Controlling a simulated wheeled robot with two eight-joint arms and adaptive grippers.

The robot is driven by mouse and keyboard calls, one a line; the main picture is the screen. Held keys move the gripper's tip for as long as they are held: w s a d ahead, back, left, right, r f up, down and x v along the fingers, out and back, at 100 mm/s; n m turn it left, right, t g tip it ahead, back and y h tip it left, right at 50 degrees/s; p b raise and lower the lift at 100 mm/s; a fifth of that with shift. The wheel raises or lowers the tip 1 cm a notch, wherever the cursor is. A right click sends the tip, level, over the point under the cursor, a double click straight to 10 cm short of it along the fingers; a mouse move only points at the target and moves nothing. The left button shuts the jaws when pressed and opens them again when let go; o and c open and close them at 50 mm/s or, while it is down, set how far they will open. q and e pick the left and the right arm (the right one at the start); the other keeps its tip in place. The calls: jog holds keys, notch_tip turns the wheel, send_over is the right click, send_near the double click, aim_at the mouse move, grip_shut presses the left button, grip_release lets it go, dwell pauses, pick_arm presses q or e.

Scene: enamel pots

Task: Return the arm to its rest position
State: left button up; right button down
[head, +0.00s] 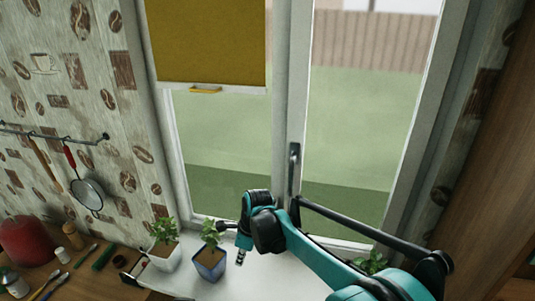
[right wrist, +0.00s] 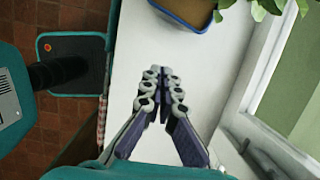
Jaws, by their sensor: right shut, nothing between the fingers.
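My right arm (head: 320,258) comes in from the lower right in the head view and reaches in front of the window. My right gripper (head: 241,256) hangs from its end, pointing down, just right of a blue pot with a plant (head: 209,262). In the right wrist view the right gripper (right wrist: 164,75) has its fingers together with nothing between them, over the white windowsill (right wrist: 125,45). The blue pot's rim (right wrist: 195,26) shows beyond the fingertips, apart from them. My left gripper is in neither view.
A white pot with a plant (head: 163,257) stands left of the blue pot. Another plant (head: 371,264) is partly behind my arm. The window handle (head: 294,165) is above the arm. A red rounded object (head: 28,243) and several utensils are at lower left.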

jog(key=s+d+r+n+t+b, duration=0.2)
jog(key=s+d+n, duration=0.3)
jog(key=d, duration=0.4)
jog(key=s+d+r+n+t+b, duration=0.2)
jog(key=s+d+n, duration=0.25)
jog(key=d, duration=0.45)
jog(key=s+d+f+n+t+h+b, duration=0.2)
jog(key=s+d+f+n, duration=0.4)
jog(key=s+d+n, duration=0.4)
jog(key=shift+s+d+f+t+h+b, duration=0.2)
jog(key=shift+s+d+t+h+b, duration=0.15)
jog(key=shift+s+d+b, duration=0.35)
jog(key=shift+w+a+n, duration=0.15)
jog(key=shift+n, duration=0.1)
